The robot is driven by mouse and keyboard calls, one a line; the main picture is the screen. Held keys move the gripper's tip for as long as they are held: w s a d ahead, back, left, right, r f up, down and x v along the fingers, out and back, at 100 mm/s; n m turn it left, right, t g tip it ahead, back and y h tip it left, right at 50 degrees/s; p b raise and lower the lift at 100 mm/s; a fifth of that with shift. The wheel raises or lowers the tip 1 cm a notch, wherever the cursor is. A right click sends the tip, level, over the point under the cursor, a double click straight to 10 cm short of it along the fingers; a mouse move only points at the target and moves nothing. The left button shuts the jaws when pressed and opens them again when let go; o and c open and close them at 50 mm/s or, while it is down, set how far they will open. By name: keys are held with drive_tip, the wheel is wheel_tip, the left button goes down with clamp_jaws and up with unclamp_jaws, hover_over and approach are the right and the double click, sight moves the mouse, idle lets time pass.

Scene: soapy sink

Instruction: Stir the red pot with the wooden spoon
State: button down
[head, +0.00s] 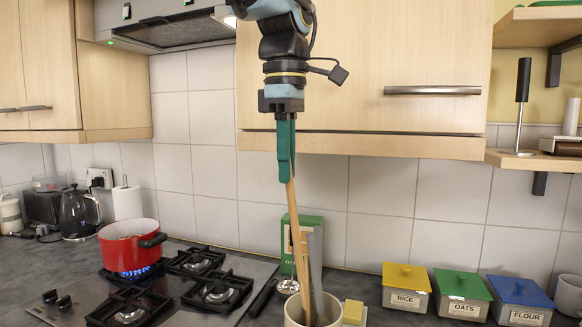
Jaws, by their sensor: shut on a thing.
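The red pot (132,245) stands on the lit back left burner of the hob, its dark handle pointing right. Its contents are hard to make out. My gripper (285,178) points straight down above the utensil crock (296,312) and is shut on the upper end of the wooden spoon (296,228). The spoon leans slightly, and its lower end is hidden in the crock among other utensils, including a grey one (316,265).
Rice (406,290), oats (461,295) and flour (519,302) boxes stand to the right of the crock. A green box (301,232) stands behind it. A kettle (78,213) and paper roll (127,203) are behind the pot. Wall cabinets (400,110) hang close behind my arm.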

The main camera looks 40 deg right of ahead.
drive_tip(key=s+a+r+b, duration=0.1)
drive_tip(key=s+a+b, duration=0.1)
drive_tip(key=s+a, duration=0.3)
drive_tip(key=shift+a, duration=1.5)
drive_tip(key=shift+r, duration=0.1)
